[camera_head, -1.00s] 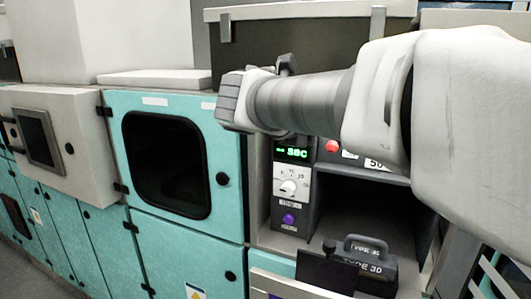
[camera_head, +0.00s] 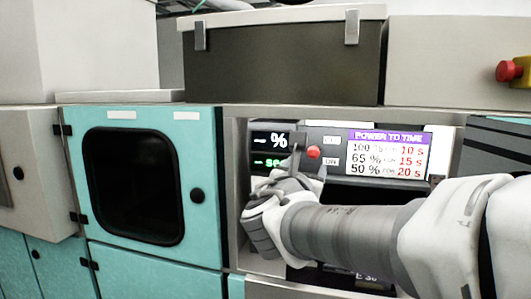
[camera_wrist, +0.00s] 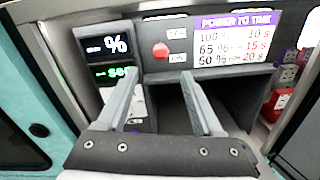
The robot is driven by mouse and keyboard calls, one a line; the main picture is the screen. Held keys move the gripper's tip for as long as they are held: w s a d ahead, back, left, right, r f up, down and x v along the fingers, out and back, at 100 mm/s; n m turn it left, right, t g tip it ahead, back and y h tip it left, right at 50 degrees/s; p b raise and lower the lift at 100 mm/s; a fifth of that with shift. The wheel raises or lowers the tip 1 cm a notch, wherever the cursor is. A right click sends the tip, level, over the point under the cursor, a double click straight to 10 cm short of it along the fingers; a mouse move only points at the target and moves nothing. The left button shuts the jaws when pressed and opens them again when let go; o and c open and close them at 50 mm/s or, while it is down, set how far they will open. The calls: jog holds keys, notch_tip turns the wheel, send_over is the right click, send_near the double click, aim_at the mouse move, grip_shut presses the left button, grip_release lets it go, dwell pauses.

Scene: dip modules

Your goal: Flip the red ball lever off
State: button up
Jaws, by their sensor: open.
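The red ball lever (camera_head: 314,152) is on the dark panel, just left of two small white labels; the lower one (camera_head: 331,161) reads ON and the upper one (camera_head: 331,140) is hard to read. In the wrist view the red ball (camera_wrist: 160,50) shows a little beyond and above the fingertips, roughly centred between them. My gripper (camera_wrist: 159,79) is open and empty, with its two fingers apart and pointing at the panel. In the head view my gripper (camera_head: 308,168) is just below the ball. Whether a finger touches it I cannot tell.
Left of the ball are a "%" display (camera_head: 270,140) and a green-lit display (camera_head: 270,163). A power-to-time chart (camera_head: 388,153) is to its right. A dark open bay (camera_wrist: 225,95) lies below. A teal door (camera_head: 208,200) stands at the left.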

aim_at(313, 154)
jog(key=p+x, duration=0.1)
jog(key=x, duration=1.2)
jog(key=shift+w+d, duration=0.1)
jog(key=shift+d, duration=0.05)
grip_shut()
dwell(0.9)
